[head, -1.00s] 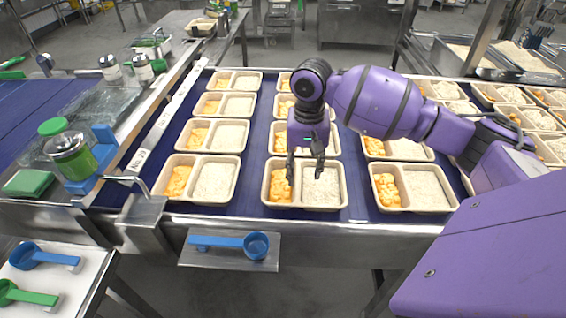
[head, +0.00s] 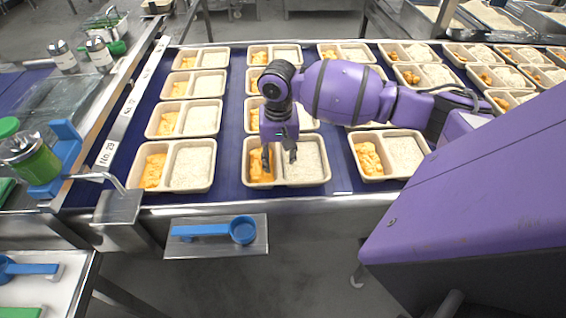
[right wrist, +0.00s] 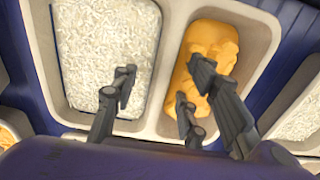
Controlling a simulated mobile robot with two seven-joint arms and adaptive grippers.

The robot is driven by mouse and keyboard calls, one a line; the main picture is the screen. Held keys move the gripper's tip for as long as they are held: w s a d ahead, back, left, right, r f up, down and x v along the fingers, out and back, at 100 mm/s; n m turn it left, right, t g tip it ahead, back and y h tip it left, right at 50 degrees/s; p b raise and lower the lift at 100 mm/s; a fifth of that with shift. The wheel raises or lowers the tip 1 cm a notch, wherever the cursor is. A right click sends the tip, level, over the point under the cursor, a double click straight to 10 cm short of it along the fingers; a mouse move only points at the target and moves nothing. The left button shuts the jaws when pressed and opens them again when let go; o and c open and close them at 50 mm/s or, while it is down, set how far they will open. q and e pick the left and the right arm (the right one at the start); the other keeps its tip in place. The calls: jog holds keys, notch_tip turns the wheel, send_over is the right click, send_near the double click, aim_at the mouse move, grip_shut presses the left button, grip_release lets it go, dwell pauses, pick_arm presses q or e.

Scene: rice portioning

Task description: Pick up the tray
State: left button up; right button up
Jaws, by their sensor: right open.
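Several beige two-compartment trays stand in rows on the blue belt. The front middle tray (head: 290,185) holds orange food on the left and white rice on the right in the head view. My right gripper (head: 279,160) points down over this tray, open and empty. In the right wrist view the open fingers (right wrist: 160,85) lie on either side of the tray's divider (right wrist: 166,55), one over the rice and one over the orange food. Whether the fingertips touch anything I cannot tell. My left gripper is not in view.
Filled trays stand close by, left (head: 212,184) and right (head: 388,179). A blue scoop (head: 242,230) lies on a metal shelf (head: 215,250) in front of the belt. A metal bracket (head: 118,207) and a green-filled jar (head: 35,165) are at the left.

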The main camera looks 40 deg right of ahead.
jog(key=shift+r, duration=0.1)
grip_shut()
jog(key=shift+w+r, duration=0.1)
jog(key=shift+r, duration=0.05)
